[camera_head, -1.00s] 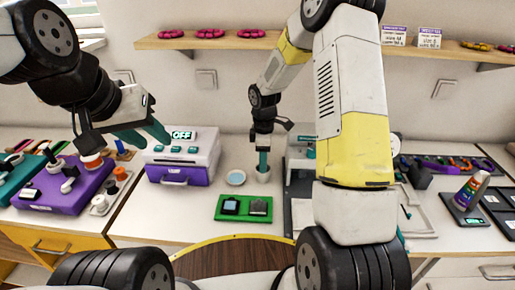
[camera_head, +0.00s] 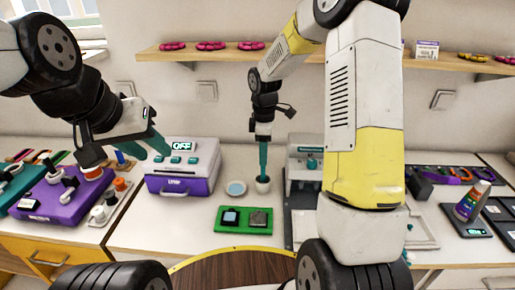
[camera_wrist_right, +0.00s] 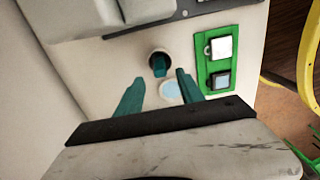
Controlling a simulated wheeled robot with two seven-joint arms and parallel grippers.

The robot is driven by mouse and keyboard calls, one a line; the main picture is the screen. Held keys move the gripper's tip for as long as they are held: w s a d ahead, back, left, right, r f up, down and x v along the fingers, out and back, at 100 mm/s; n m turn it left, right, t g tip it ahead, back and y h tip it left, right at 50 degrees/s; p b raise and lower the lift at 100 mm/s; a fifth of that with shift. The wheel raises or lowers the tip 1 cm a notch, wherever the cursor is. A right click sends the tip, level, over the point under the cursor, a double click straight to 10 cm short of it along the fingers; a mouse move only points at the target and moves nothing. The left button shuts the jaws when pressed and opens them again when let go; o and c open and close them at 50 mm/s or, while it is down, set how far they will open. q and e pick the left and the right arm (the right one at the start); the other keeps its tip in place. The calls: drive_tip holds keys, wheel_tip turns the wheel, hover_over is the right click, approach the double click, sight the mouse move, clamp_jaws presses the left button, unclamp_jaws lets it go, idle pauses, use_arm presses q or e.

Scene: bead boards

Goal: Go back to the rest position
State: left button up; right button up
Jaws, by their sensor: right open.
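My right gripper (camera_head: 263,174) points down just above or at a small white cup (camera_head: 263,186); the head view cannot settle the gap. In the right wrist view my right gripper (camera_wrist_right: 158,90) has its two teal fingers apart with nothing between them. The cup (camera_wrist_right: 160,60) shows there beyond the fingertips, with a teal piece standing in its dark opening. My left gripper (camera_head: 160,142) hangs in the air at the left, in front of the purple and white machine (camera_head: 182,165). Its fingers overlap, so the opening is unclear.
A round pale-blue dish (camera_head: 236,188) and a green board (camera_head: 227,228) with two square pieces lie near the cup. A grey-white machine (camera_head: 304,160) stands right of it. A purple box (camera_head: 50,205) stands at the left. A wall shelf (camera_head: 210,56) runs behind my arms.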

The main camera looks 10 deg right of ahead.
drive_tip(key=s+d+r+m+t, duration=0.25)
drive_tip(key=s+r+m, duration=0.6)
drive_tip(key=r, duration=0.65)
drive_tip(key=s+r+m+t+y, duration=0.1)
drive_tip(key=s+r+m+t, duration=0.1)
drive_tip(key=s, duration=0.5)
drive_tip(key=s+r+m+t+y, duration=0.1)
drive_tip(key=s+r+m, duration=0.2)
drive_tip(key=s, duration=0.5)
drive_tip(key=shift+s+m+t, duration=0.3)
drive_tip(key=shift+m+t, duration=0.05)
drive_tip(key=shift+m, duration=0.5)
drive_tip(key=shift+d+r, duration=0.1)
drive_tip(key=shift+c, duration=0.9)
drive_tip(key=shift+d, duration=0.15)
